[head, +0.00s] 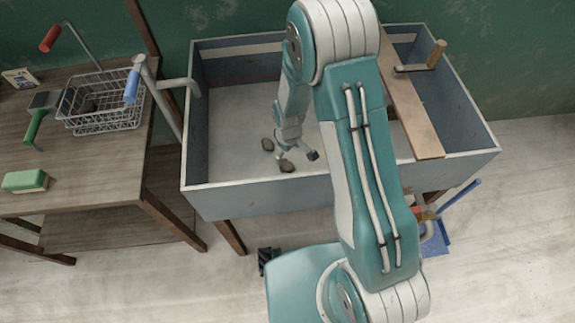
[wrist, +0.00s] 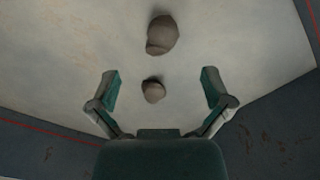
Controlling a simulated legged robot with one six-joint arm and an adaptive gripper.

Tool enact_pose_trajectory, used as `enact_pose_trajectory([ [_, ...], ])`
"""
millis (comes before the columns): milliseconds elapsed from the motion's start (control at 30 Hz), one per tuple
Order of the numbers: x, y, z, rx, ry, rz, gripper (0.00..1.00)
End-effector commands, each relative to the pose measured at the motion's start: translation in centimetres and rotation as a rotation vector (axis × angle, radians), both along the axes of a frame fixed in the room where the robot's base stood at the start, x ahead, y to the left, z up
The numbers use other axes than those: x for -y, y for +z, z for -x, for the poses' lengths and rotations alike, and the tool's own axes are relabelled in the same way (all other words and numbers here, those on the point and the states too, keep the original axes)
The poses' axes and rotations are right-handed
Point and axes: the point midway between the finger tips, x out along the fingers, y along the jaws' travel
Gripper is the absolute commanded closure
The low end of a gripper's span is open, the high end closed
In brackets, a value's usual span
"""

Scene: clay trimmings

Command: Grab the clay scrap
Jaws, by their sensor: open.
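Two brownish-grey clay scraps lie on the pale floor of a grey basin (head: 240,195). In the head view one scrap (head: 267,144) is left of my gripper (head: 296,154), and the other scrap (head: 287,165) is just in front of it. In the wrist view the smaller scrap (wrist: 153,90) lies between the spread fingers of my gripper (wrist: 160,76), with a gap on both sides. The larger scrap (wrist: 162,34) lies beyond the fingertips. My gripper is open and empty, reaching down into the basin.
A wooden board (head: 410,100) spans the basin's right side, with a wooden-handled tool (head: 437,54) on it. A wooden table (head: 90,175) at left holds a wire basket (head: 100,115), a green-handled brush (head: 35,125) and a sponge (head: 25,181). The basin walls surround my gripper.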

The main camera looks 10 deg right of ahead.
Motion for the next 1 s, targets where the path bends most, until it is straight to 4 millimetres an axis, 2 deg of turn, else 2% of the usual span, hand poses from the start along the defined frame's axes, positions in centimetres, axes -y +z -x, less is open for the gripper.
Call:
enact_pose_trajectory([
  [100,-0.1,-1.7,0.0,-0.002,0.001,0.001,0.00],
  [300,-0.2,-3.1,0.0,-0.001,0.001,0.001,0.00],
  [600,-0.2,-7.2,-0.2,-0.001,0.000,0.000,0.00],
  [900,-0.3,-7.6,-0.2,0.001,0.001,0.000,0.00],
  [933,-0.3,-7.6,-0.2,0.001,0.001,0.000,0.09],
  [967,-0.3,-7.6,-0.2,0.001,0.001,0.000,0.22],
  [1000,-0.3,-7.6,-0.2,0.001,0.001,0.000,0.40],
])
